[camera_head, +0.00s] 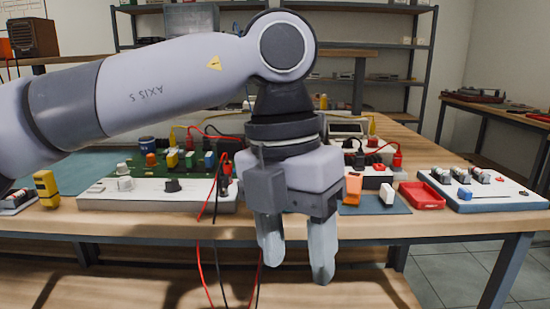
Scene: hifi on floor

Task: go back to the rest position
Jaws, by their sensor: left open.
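My left arm comes in from the left across the upper middle of the head view. Its gripper (296,258) points down in front of the workbench (440,224), with its fingertips below the level of the bench's front edge. The two fingers are apart and nothing shows between them. The arm and gripper hide the middle of the bench. My right gripper does not show.
Red and black wires (201,272) hang over the front edge beside the gripper.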

